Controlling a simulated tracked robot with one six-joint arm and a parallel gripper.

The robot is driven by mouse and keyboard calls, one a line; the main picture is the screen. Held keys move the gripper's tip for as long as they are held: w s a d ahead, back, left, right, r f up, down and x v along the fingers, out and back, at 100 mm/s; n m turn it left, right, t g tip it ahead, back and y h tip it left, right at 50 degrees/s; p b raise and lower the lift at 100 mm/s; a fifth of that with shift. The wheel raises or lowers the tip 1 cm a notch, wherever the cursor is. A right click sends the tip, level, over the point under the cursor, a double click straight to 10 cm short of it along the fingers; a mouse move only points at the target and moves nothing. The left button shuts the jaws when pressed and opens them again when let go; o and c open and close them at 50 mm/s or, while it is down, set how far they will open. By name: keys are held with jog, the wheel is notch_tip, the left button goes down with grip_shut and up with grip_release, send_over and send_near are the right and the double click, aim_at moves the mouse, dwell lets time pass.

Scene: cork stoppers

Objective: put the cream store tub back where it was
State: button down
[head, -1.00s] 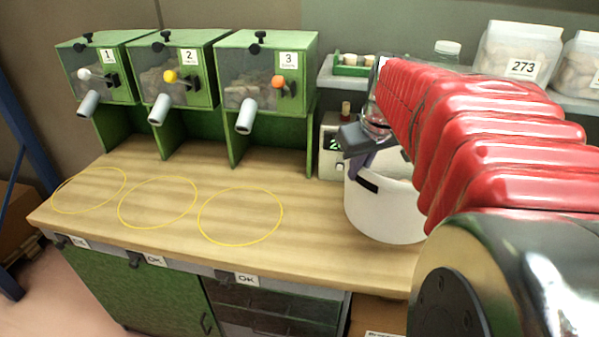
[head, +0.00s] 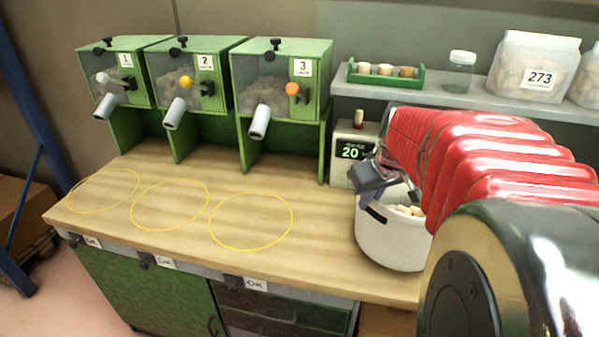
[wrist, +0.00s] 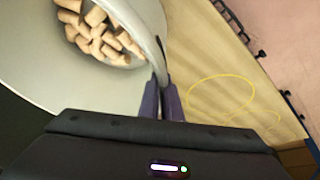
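The cream store tub (head: 385,245) stands on the right part of the wooden bench, in front of the counter box with a green display. Several corks lie inside it, and they also show in the wrist view (wrist: 95,35). My gripper (head: 372,192) is at the tub's near-left rim. In the wrist view its purple fingers (wrist: 161,98) are close together with the tub's wall (wrist: 140,75) between them. The tub's right side is hidden behind my red arm. It looks upright on the bench.
Three green dispensers (head: 285,90) stand at the back left, with yellow rings (head: 250,222) on the bench before them. The display box (head: 352,155) is close behind the tub. The bench's left is clear.

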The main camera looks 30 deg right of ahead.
aim_at(366, 214)
jog(key=shift+f, duration=1.75)
jog(key=c, duration=2.4)
grip_release()
jog(key=shift+f, duration=0.2)
jog(key=shift+c, duration=0.2)
jog(key=o, duration=0.5)
jog(key=shift+c, duration=0.2)
jog(key=shift+r, duration=0.15)
jog(key=v, duration=1.2)
jog(key=shift+a, duration=0.1)
